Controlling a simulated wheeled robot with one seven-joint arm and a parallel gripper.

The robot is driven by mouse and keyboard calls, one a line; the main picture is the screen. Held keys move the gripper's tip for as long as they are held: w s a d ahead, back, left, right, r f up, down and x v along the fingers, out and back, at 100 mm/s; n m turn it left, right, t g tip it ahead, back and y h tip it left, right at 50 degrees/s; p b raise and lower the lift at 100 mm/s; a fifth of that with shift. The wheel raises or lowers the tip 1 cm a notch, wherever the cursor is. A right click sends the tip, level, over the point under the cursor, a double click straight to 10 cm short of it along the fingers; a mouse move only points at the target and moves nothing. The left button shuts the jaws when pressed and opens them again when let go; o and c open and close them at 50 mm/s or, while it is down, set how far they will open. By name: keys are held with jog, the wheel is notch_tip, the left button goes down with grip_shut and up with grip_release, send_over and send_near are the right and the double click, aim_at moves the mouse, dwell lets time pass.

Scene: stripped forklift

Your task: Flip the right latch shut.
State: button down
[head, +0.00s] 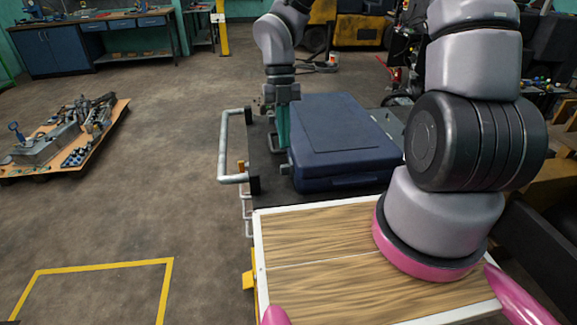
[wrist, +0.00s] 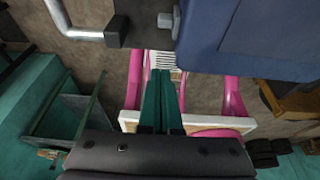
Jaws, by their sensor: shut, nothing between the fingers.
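The dark blue case (head: 345,135) lies with its lid down on a black cart top. A small grey piece that looks like a latch (head: 285,169) sticks out low on the case's left side. It also shows at the case edge in the wrist view (wrist: 168,20); I cannot tell its exact angle. No second latch is clear. My gripper (head: 283,143) points down beside the case's left side, towards its far end. Its green fingers (wrist: 160,75) are together and empty, apart from the latch. The fingertips' height relative to the latch is hard to judge.
A grey cart handle (head: 226,145) stands left of the case, close to my gripper, with a black mount (wrist: 122,30). A wooden, white-edged top (head: 320,235) lies nearer. Open floor (head: 150,150) is left of the cart; a pallet with parts (head: 65,140) stands farther left.

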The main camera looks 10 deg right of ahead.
aim_at(287, 168)
dwell(0.3)
jog(key=x, duration=0.9)
jog(key=shift+s+f, duration=0.2)
jog(key=shift+s, duration=0.05)
jog(key=w, duration=0.3)
jog(key=shift+f, duration=0.3)
jog(key=shift+w, duration=0.5)
